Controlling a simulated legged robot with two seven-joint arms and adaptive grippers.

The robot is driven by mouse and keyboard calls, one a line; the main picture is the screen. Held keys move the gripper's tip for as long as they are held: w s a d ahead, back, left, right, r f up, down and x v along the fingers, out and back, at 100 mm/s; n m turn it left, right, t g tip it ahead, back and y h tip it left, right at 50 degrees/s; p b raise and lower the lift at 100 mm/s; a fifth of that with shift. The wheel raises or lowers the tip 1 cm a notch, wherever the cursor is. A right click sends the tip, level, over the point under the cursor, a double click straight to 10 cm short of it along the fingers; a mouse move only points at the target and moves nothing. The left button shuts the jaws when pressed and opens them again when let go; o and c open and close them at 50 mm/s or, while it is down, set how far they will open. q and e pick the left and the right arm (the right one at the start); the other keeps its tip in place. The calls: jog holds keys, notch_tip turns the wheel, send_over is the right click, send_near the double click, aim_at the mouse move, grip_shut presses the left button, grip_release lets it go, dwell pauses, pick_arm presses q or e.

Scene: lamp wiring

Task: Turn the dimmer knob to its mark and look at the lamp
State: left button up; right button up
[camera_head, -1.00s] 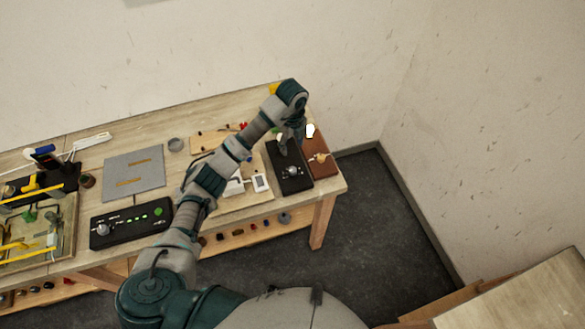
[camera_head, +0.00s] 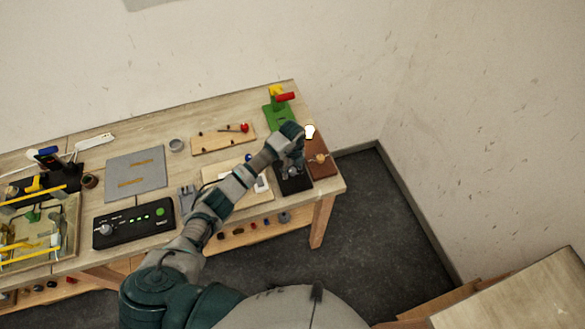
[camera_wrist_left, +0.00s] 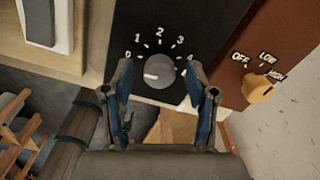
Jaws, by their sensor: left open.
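The black dimmer box (camera_head: 296,185) stands near the right end of the bench. In the left wrist view, its grey round knob (camera_wrist_left: 160,70) sits below a printed scale from 0 to 4, and a white mark on the knob points to the lower left. My left gripper (camera_wrist_left: 160,76) is open, with one finger on each side of the knob; I cannot tell whether they touch it. In the head view, my left gripper (camera_head: 292,162) hangs over the box and partly hides it. A pale, bright lamp bulb (camera_head: 309,131) shows just behind. My right gripper is not in view.
A brown box (camera_head: 320,167) adjoins on the right; its yellow knob (camera_wrist_left: 258,88) has OFF, LOW and HIGH labels. A green stand (camera_head: 277,117) with a red handle is behind. Another black panel (camera_head: 132,222) and a grey mat (camera_head: 135,172) lie to the left.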

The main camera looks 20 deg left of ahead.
pick_arm(q)
grip_shut()
